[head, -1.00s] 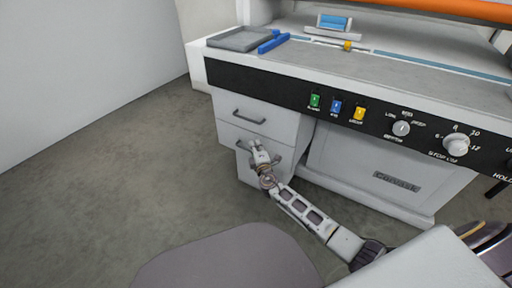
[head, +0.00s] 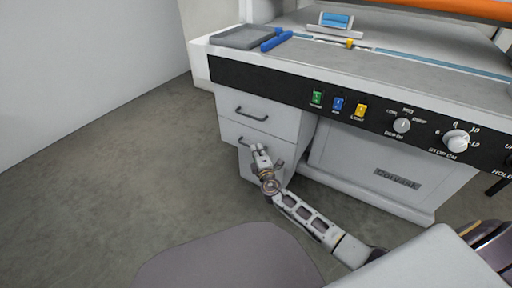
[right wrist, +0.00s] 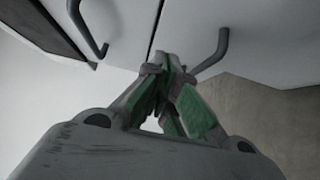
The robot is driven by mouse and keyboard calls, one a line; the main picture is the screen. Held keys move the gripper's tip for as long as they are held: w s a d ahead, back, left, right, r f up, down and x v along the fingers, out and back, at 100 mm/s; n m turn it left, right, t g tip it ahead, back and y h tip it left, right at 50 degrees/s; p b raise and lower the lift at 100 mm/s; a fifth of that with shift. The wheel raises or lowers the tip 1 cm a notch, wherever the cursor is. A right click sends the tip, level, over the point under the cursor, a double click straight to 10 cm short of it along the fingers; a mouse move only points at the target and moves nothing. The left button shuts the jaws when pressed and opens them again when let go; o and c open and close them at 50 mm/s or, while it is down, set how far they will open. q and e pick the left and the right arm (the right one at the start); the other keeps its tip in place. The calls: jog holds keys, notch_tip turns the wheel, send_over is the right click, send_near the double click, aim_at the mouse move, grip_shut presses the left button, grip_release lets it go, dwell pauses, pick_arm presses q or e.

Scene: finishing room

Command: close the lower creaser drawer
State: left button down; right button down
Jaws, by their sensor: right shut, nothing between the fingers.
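The lower drawer (head: 231,133) is the lower of two white fronts under the creaser. Its dark bar handle (head: 245,141) is partly behind my right gripper (head: 258,148). The lower front looks about level with the upper drawer (head: 232,104); I cannot tell whether a small gap is left behind it. In the right wrist view, my right gripper (right wrist: 168,68) is shut and empty, its tips at the lower drawer front (right wrist: 188,30), between the seam and the lower handle (right wrist: 218,55). Whether the tips touch the front is unclear. My left gripper is out of view.
The creaser's black control panel (head: 285,90) overhangs the drawers, with switches and knobs. A white lower housing (head: 345,165) stands right of the drawers. Open floor (head: 120,180) lies to the left.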

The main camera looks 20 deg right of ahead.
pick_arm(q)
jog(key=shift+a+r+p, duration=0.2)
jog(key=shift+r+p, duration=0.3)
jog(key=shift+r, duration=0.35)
pick_arm(e)
jog(key=s, duration=0.7)
jog(key=shift+a, duration=0.4)
